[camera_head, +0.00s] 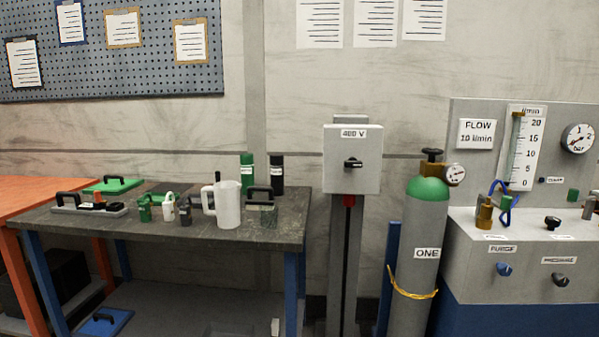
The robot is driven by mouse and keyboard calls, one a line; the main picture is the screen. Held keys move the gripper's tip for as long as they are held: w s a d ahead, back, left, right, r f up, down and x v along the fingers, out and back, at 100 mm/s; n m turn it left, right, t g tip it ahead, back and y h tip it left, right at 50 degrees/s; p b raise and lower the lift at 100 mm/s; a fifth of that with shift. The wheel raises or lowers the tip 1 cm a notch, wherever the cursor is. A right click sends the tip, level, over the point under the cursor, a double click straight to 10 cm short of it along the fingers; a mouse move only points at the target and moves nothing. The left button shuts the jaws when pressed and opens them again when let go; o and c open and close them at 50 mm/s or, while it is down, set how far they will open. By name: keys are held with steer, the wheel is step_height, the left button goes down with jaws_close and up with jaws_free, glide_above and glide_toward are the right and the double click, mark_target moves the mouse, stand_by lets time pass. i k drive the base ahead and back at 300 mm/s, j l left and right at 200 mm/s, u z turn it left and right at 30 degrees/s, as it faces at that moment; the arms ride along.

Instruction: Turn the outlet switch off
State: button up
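No label that I can read says "outlet". A grey switch box (340,175) marked "400 V" or "480 V" stands on a grey post in the middle of the view. A black rotary handle (353,164) on its front lies about level, pointing sideways. Below the box, a small red part (349,201) shows on the post. On the panel at the right, small black controls and labels are too small to read well. My gripper is not in this view.
A workbench (290,205) with a white jug (228,204), padlocks and bottles stands left of the box. A gas cylinder (423,240) marked "ONE" stands close on its right. A grey console (470,270) with a blue purge knob (504,269) is at far right.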

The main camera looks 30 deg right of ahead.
mark_target(352, 162)
steer(key=z, duration=0.7)
